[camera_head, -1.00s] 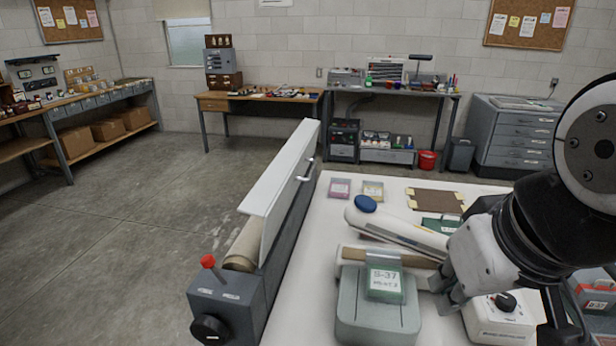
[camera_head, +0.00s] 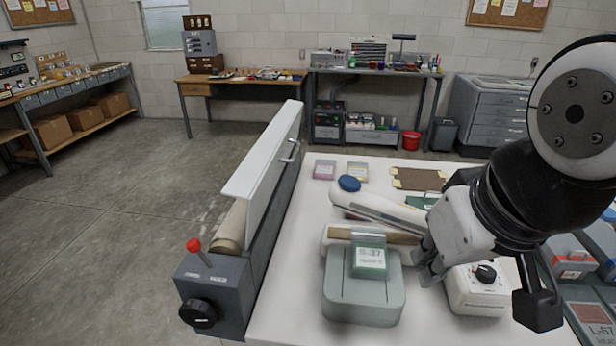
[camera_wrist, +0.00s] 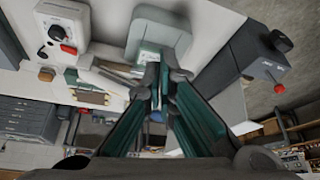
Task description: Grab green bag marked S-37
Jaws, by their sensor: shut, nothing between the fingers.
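The green bag marked S-37 (camera_head: 369,258) has a white label and stands against the front of a wooden bar, on top of a rounded grey-green device (camera_head: 364,306) on the white table. My gripper (camera_head: 428,272) is just right of the bag in the head view, apart from it as far as I can tell. In the wrist view my dark green fingers (camera_wrist: 160,68) are together with nothing visible between them.
A white box with a black knob (camera_head: 476,289) is close right of my gripper. A grey machine with a raised white lid (camera_head: 266,150) lines the table's left edge. Grey bins (camera_head: 571,262) stand at right.

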